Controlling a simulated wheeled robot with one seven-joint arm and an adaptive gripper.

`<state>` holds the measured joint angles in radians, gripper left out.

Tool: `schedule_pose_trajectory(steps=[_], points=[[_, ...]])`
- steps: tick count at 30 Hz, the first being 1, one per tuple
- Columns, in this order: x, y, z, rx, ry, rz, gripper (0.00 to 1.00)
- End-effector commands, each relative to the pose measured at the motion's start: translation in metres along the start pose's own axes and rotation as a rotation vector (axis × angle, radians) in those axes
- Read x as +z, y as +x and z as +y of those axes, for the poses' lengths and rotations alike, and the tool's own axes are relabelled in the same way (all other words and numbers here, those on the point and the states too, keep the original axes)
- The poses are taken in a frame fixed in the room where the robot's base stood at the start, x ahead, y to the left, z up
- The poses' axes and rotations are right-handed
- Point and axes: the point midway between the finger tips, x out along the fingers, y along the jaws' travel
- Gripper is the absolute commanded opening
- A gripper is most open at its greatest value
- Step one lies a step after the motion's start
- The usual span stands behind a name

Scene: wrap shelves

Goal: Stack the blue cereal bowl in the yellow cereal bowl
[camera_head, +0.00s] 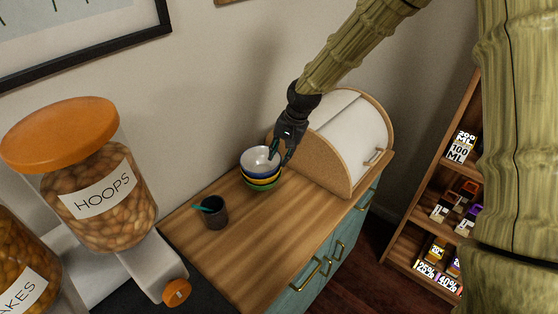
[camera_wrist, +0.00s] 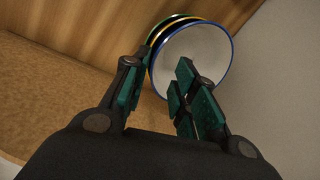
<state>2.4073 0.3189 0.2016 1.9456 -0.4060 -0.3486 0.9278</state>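The blue cereal bowl (camera_head: 258,173), white inside, sits on top of a stack of bowls on the wooden counter. The yellow cereal bowl (camera_head: 262,182) is directly under it; only its band shows. In the wrist view the blue rim and white inside of the blue bowl (camera_wrist: 208,50) face me, with the yellow edge (camera_wrist: 150,64) behind. My gripper (camera_head: 281,155) is at the right side of the stack. In the wrist view my gripper (camera_wrist: 160,88) has its fingers apart, one overlapping the bowl's inside and one outside the rim. Contact cannot be told.
A green bowl (camera_head: 260,189) is at the bottom of the stack. A dark cup (camera_head: 215,216) with a teal utensil stands to the left front. A bread bin (camera_head: 345,140) is close on the right. Cereal dispensers (camera_head: 100,195) stand at left. The front counter is clear.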

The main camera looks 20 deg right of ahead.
Motion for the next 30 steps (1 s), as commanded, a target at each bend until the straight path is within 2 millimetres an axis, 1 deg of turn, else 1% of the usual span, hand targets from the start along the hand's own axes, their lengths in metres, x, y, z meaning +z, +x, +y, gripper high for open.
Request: schedule_pose_trajectory(steps=[12, 18, 24, 30], points=[[0.0, -0.055, 0.0, -0.001, 0.0, 0.002, 0.28], [-0.001, -0.077, 0.0, -0.001, 0.001, 0.001, 0.28], [0.0, -0.087, 0.0, 0.0, 0.001, 0.0, 0.28], [0.0, -0.09, 0.0, 0.0, 0.001, -0.001, 0.28]])
